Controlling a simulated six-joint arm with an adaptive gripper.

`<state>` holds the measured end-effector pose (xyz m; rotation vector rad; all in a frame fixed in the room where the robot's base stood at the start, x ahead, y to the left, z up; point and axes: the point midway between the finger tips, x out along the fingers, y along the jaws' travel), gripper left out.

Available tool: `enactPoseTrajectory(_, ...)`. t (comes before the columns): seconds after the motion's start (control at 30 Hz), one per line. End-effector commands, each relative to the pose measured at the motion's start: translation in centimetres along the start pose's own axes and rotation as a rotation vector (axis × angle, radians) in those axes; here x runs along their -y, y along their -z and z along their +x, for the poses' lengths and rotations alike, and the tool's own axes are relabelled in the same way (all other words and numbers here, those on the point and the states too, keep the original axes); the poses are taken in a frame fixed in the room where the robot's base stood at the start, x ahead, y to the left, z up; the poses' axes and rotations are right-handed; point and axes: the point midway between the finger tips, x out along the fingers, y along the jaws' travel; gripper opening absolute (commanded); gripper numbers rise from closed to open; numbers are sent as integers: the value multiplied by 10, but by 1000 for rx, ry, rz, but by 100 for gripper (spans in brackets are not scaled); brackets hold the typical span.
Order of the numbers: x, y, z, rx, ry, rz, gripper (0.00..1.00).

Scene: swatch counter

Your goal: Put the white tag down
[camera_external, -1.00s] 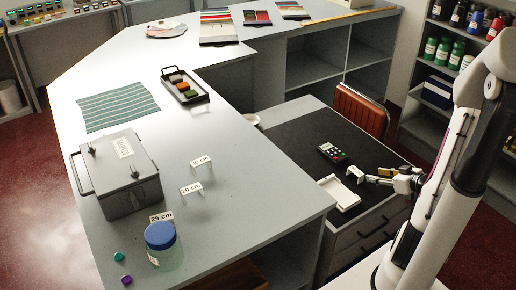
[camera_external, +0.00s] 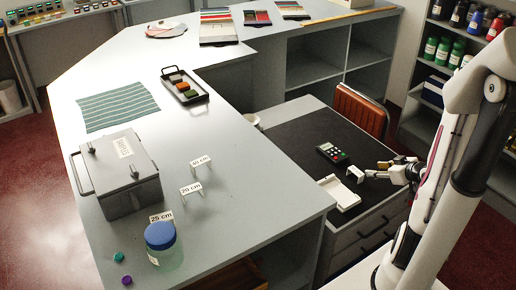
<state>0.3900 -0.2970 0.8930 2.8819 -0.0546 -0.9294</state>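My gripper (camera_external: 374,170) is at the right, reaching left over the dark desk top. A small white piece (camera_external: 354,173), possibly the white tag, is at the tips of its fingers. It is too small to tell whether the fingers hold it or only stand beside it. A flat white pad or tray (camera_external: 340,194) lies on the desk just below and left of the gripper. Three standing white tags, marked 10 cm (camera_external: 201,161), 20 cm (camera_external: 191,188) and 25 cm (camera_external: 161,218), are on the grey counter, away from the gripper.
A dark calculator (camera_external: 332,152) lies left of the gripper. A grey lidded box (camera_external: 118,175), a blue-capped jar (camera_external: 160,248), a striped cloth (camera_external: 117,107) and a black tray (camera_external: 196,97) are on the counter. An orange chair (camera_external: 360,112) stands behind the desk.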

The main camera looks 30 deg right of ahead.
Motion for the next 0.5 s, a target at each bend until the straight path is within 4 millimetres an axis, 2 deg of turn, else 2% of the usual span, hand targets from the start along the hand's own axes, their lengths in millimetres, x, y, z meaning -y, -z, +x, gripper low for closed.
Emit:
enactPoseTrajectory(0.03,0,10,0,18,-14,-25,38)
enactPoseTrajectory(0.27,-3,40,-8,115,-91,-90,38)
enactPoseTrajectory(0.5,4,74,-25,190,-166,-125,38)
